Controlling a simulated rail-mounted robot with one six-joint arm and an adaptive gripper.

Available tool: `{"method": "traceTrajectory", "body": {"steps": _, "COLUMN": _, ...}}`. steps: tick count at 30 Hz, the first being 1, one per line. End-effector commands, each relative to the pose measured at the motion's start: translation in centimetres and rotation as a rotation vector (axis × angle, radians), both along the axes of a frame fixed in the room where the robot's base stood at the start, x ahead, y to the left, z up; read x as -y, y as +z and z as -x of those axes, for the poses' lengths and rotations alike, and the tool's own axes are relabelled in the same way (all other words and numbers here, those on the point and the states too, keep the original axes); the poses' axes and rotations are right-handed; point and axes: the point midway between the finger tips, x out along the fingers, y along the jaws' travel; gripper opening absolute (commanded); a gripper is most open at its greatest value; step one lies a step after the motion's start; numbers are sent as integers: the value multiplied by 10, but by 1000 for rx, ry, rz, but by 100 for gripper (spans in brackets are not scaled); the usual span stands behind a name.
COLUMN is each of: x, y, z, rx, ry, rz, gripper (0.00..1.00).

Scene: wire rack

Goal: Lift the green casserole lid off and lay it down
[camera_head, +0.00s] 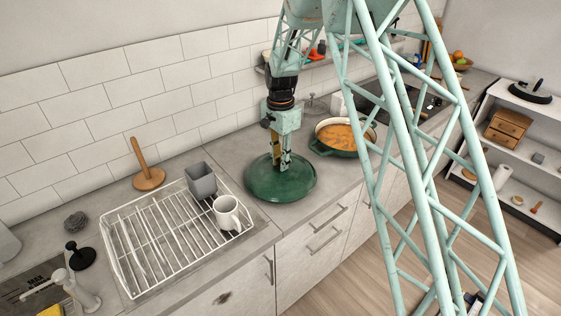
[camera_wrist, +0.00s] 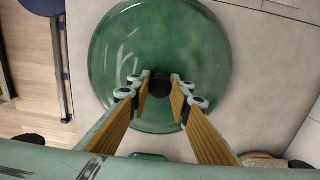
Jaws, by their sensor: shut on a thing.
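The green casserole lid (camera_head: 281,184) is a round, shiny disc lying level at the bare counter between the wire rack and the casserole. Whether it rests on the counter or hangs just above it, I cannot tell. My gripper (camera_head: 279,162) points down over the lid's middle. In the wrist view, my gripper (camera_wrist: 161,88) has its fingers on both sides of the lid's dark knob (camera_wrist: 160,84), shut on it; the lid (camera_wrist: 110,62) spreads out below. The green casserole (camera_head: 335,152) stands uncovered to the right, with orange food in it.
A white wire rack (camera_head: 125,257) at the left holds a grey cup (camera_head: 201,181) and a white mug (camera_head: 227,212). The counter's front edge is close to the lid. A dark hob lies beyond the casserole.

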Motion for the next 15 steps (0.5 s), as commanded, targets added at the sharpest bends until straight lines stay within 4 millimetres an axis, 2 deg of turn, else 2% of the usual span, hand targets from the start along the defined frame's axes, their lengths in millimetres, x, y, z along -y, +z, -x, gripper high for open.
{"method": "traceTrajectory", "body": {"steps": 15, "x": 0, "y": -4, "z": -1, "rx": 2, "ry": 0, "rz": -1, "gripper": 0}}
